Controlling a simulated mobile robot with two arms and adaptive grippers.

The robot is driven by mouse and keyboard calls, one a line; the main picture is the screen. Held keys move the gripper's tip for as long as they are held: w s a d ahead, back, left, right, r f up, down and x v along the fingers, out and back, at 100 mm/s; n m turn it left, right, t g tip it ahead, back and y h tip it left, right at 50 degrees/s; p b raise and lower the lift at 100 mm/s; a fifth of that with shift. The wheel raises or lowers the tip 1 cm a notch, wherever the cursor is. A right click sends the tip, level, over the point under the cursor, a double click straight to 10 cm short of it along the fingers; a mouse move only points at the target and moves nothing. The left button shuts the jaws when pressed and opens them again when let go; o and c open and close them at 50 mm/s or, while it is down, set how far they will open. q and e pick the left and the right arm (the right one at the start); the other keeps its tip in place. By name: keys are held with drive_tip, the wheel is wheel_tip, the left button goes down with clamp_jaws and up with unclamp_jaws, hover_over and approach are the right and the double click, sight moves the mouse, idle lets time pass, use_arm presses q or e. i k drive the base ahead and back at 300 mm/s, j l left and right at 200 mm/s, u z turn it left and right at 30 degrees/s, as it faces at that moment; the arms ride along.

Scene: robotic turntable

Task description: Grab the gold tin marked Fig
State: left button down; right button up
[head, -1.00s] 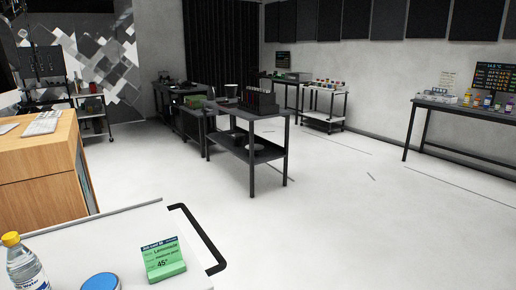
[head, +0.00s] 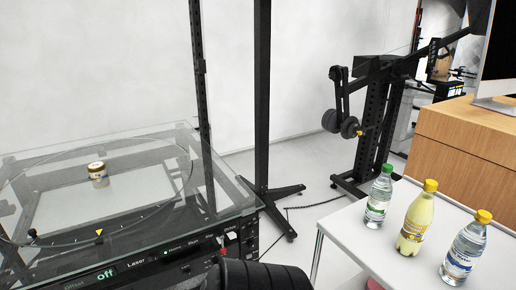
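A small round tin or jar (head: 97,170) with a brownish-gold top stands on the glass-topped turntable machine (head: 150,228) at the left of the head view. Its marking is too small to read, so I cannot tell whether it says Fig. A paler patch under its top may be its side or a reflection. Neither of my grippers is in view. A black rounded part at the bottom middle looks like one of my arm links, in front of the machine's edge.
Several bottles, including a yellow one (head: 417,218), stand on a white table (head: 352,236) at right. A black post (head: 263,100) with a wide foot and a geared stand (head: 376,130) rise behind. Pale floor lies between machine and table.

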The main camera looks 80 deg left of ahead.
sight(97, 170)
drive_tip(key=u, duration=4)
drive_tip(key=l+u, duration=0.15)
drive_tip(key=u, duration=0.25)
drive_tip(key=l+u, duration=0.1)
drive_tip(key=u, duration=0.25)
drive_tip(key=k+l+u, duration=0.1)
drive_tip(key=u, duration=0.3)
drive_tip(key=k+u, duration=0.1)
drive_tip(key=u, duration=0.25)
